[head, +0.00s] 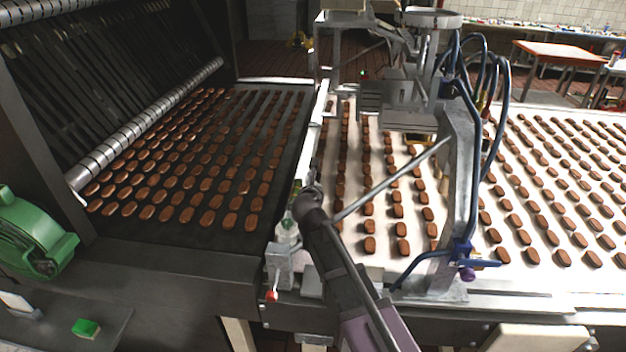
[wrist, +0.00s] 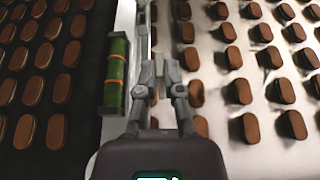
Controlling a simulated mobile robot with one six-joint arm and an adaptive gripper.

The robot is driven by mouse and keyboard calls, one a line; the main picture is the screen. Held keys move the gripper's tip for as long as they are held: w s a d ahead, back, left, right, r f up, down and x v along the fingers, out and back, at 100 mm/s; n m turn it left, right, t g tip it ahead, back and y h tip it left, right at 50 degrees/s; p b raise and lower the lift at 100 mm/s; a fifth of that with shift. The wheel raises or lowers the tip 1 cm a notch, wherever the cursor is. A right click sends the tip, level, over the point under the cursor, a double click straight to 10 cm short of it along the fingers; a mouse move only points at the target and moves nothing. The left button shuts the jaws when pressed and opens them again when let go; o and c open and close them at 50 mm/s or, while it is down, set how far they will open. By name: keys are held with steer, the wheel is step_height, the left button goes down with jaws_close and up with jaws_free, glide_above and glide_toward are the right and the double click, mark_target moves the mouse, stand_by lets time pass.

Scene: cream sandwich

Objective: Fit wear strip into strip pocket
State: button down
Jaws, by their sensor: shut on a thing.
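My gripper (wrist: 158,66) is shut in the wrist view, over the pale rail (wrist: 124,45) between the dark belt and the white belt.
A green cylinder with orange bands (wrist: 115,75) stands close left of my fingers. Brown biscuits in rows cover the dark belt (head: 270,100) and the white belt (head: 470,270). A metal frame with blue hoses (head: 462,150) stands right of my arm. A red-tipped lever (head: 272,295) is below.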

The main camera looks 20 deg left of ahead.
steer(key=shift+w+f, duration=0.1)
steer(key=shift+w, duration=0.4)
steer(key=shift+w, duration=0.1)
steer(key=w+a+f+b, duration=0.1)
steer(key=w+a, duration=0.5)
steer(key=w, duration=0.6)
steer(key=shift+w+a+f, duration=0.2)
steer(key=shift+w+a, duration=0.2)
steer(key=shift+w+a+b, duration=0.25)
steer(key=shift+w+b, duration=0.05)
steer(key=shift+w, duration=0.2)
step_height(320, 180, down, 4)
steer(key=b, duration=0.3)
steer(key=shift+r, duration=0.15)
steer(key=shift+b, duration=0.4)
